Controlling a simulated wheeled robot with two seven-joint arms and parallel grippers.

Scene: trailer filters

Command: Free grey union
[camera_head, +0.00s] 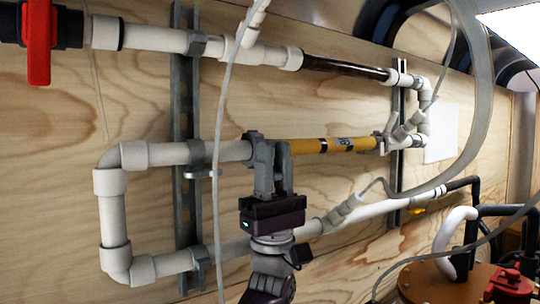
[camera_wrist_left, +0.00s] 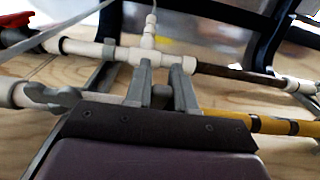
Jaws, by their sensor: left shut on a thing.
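The grey union (camera_head: 253,136) sits on the middle pipe, between a white pipe piece and a yellow filter (camera_head: 308,146) with black bands. My left gripper (camera_head: 271,152) reaches up from below with its fingers around the union, shut on it, and hides much of it. In the left wrist view, a grey part of the union (camera_wrist_left: 160,97) shows between the two fingers (camera_wrist_left: 163,75). The yellow filter (camera_wrist_left: 270,125) runs off to the right there. My right gripper is in neither view.
An upper white pipe with a dark filter (camera_head: 345,68) runs above, and a lower white pipe (camera_head: 375,208) below. Grey rails (camera_head: 186,105) hold the pipes on the plywood wall. Clear hoses (camera_head: 222,120) hang in front. A red valve handle (camera_head: 38,42) is at upper left.

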